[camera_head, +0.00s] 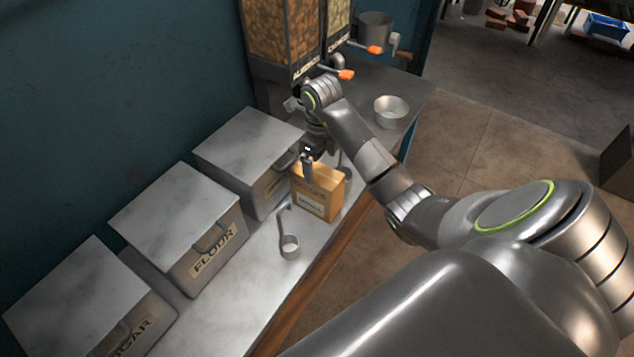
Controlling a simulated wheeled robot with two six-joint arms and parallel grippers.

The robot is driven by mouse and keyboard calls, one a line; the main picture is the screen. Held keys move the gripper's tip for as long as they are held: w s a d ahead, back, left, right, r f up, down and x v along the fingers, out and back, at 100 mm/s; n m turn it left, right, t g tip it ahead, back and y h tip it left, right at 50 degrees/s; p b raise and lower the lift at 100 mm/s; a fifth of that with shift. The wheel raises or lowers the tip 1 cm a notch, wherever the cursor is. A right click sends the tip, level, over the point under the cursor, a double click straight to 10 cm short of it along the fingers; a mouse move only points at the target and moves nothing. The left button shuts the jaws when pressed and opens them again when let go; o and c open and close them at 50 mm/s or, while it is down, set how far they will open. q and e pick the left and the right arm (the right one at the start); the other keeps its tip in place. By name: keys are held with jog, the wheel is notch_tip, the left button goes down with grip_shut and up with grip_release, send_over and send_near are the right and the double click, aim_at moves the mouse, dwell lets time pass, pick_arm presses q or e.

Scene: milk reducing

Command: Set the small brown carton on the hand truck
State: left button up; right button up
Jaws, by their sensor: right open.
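A small brown carton (318,196) stands upright on the counter, with a pale label on its front. My right gripper (308,165) reaches down from above, with its fingers at the carton's upper left edge. It is open; the view does not show clearly whether a finger touches the carton or whether the jaws straddle it. The gripper covers part of the carton's top. My left gripper is not in view. No hand truck can be made out in this view.
Lidded metal bins, one marked FLOUR (190,230), line the wall side of the counter (235,305). A metal scoop (289,245) lies in front of the carton. A metal bowl (391,111) and dispensers (282,35) stand beyond. Open floor (500,140) lies right.

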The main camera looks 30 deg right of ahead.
aim_at(320, 171)
notch_tip(320, 171, down, 4)
jog(key=b, duration=0.3)
jog(key=shift+r, duration=0.1)
jog(key=shift+a+f+b, duration=0.25)
jog(key=shift+f+b, duration=0.45)
jog(key=shift+f, duration=0.1)
jog(key=shift+a+f+p, duration=0.2)
jog(key=shift+f+p, duration=0.1)
jog(key=shift+w+f, duration=0.15)
jog(key=shift+f, duration=1.3)
jog(key=shift+c, duration=0.2)
jog(key=c, duration=1.5)
jog(key=shift+o, duration=0.2)
